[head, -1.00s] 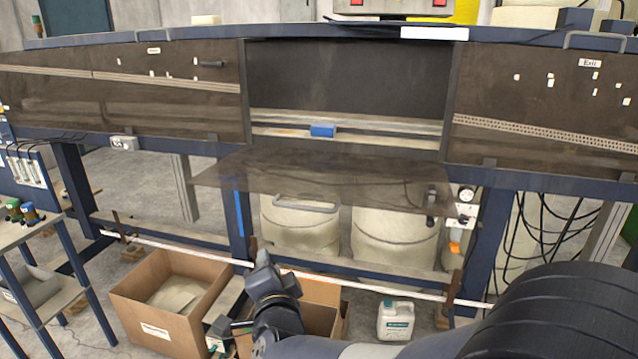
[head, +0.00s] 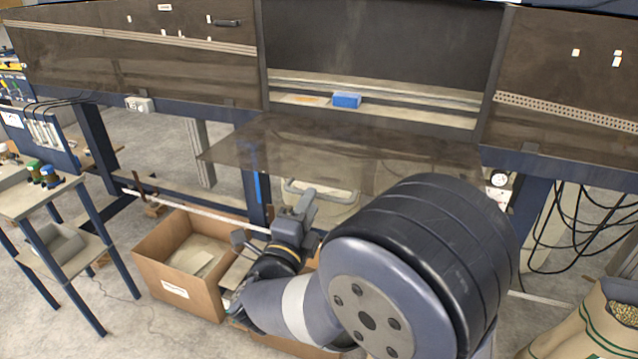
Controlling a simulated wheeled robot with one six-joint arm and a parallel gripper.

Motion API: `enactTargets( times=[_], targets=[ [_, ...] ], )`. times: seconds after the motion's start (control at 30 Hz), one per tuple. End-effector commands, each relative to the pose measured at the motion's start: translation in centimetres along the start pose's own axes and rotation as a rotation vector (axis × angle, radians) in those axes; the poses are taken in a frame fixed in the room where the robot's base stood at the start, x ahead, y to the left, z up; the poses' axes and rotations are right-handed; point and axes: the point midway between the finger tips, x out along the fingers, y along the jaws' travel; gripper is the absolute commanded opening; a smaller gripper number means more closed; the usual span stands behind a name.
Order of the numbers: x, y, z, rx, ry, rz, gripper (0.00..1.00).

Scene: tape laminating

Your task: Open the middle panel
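The middle panel (head: 300,148) is a brown, see-through sheet. It is swung down and juts out toward me below the middle opening (head: 385,45). The dark inside of that opening shows, with pale rails and a blue block (head: 346,100) on them.
The left panel (head: 130,60) and right panel (head: 570,85) are closed. A cardboard box (head: 180,262) stands on the floor beside my gripper. A blue-legged cart (head: 60,215) is at the left. A sack (head: 600,325) and hanging black cables (head: 565,225) are at the right.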

Motion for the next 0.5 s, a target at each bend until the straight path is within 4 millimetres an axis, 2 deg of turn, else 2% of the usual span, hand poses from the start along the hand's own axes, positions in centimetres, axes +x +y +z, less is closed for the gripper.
enactTargets(
  times=[0.1, 0.23, 0.5],
  targets=[
    [2.3, -0.2, -0.1, -0.002, 0.004, 0.000, 0.32],
    [4.1, -0.1, -0.1, -0.002, 0.002, 0.000, 0.32],
    [5.7, 0.0, 0.0, -0.001, -0.001, -0.001, 0.32]
  ],
)
